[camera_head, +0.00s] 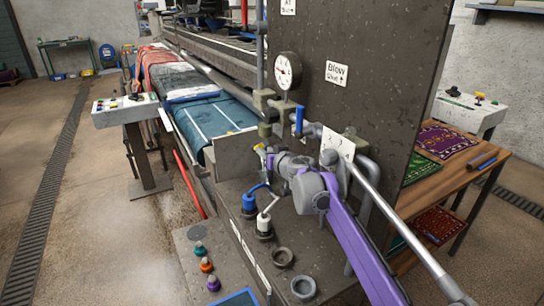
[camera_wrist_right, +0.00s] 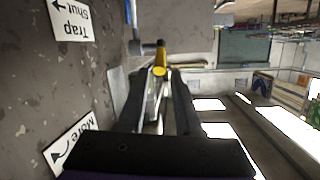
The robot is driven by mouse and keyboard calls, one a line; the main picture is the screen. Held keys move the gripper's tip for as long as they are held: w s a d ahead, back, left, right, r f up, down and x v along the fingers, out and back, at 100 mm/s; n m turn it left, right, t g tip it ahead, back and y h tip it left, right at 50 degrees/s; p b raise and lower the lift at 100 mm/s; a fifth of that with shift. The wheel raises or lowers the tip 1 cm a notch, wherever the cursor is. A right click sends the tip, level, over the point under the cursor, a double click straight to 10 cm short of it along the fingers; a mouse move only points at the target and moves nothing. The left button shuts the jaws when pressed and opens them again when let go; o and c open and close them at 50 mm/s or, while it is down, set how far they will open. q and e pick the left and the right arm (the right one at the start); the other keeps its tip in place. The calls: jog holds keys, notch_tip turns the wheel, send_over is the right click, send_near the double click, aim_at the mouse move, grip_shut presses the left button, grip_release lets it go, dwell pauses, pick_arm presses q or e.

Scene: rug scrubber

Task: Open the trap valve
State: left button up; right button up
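The trap valve, with a yellow handle end (camera_wrist_right: 160,72), shows in the right wrist view beside the dark panel, near the "Trap Shut" label (camera_wrist_right: 70,20). A small yellow part also shows in the head view (camera_head: 261,148), close to my right gripper (camera_head: 267,157). In the wrist view, the two dark fingers of my right gripper (camera_wrist_right: 158,88) are spread, with a pale lever-like piece between them. The yellow end lies at the fingertips; I cannot tell whether they touch it. My left gripper is not in view.
A blue valve handle (camera_head: 299,121) and a pressure gauge (camera_head: 287,70) are on the dark panel (camera_head: 370,70) above my gripper. Blue (camera_head: 249,202) and white (camera_head: 264,222) capped fittings stand below. A wooden table (camera_head: 466,178) with rugs is at right. Open floor is at left.

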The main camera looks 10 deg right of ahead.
jog(key=v, duration=0.4)
jog(key=shift+s+d, duration=0.1)
jog(key=shift+s, duration=0.25)
